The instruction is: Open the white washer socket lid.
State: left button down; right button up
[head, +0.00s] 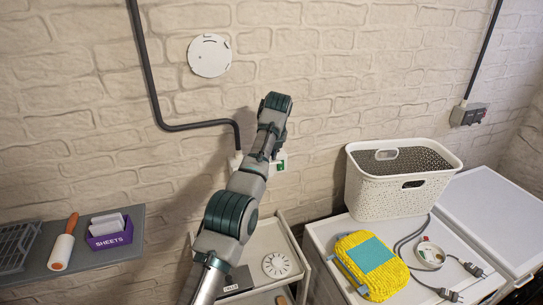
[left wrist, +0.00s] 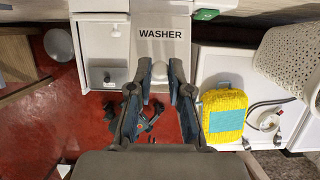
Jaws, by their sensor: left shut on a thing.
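The white washer socket lid (left wrist: 161,48) carries the word WASHER and fills the top middle of the left wrist view. My left gripper (left wrist: 160,70) has its two fingertips on either side of a small pale rounded part at the lid's lower edge, and is shut on it. In the head view my left arm reaches up to the wall and hides the gripper and most of the socket. Only a white edge of the socket box (head: 236,162) shows beside the arm. Whether the lid is lifted cannot be told. My right gripper is not in view.
A green part (left wrist: 206,14) sits right of the lid. A grey box (left wrist: 106,76) is at its lower left. A yellow bundle (head: 372,265), cable plug (head: 474,269) and white basket (head: 400,197) stand on the right. A shelf (head: 30,272) is at left.

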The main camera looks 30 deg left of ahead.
pick_arm(q)
jog(key=shift+r, duration=0.15)
jog(key=c, duration=1.3)
grip_release()
jog(key=shift+w, duration=0.1)
jog(key=shift+o, duration=1)
jog(key=shift+w, duration=0.1)
jog(key=shift+w+a+f, duration=0.15)
jog(key=shift+a+f, duration=0.05)
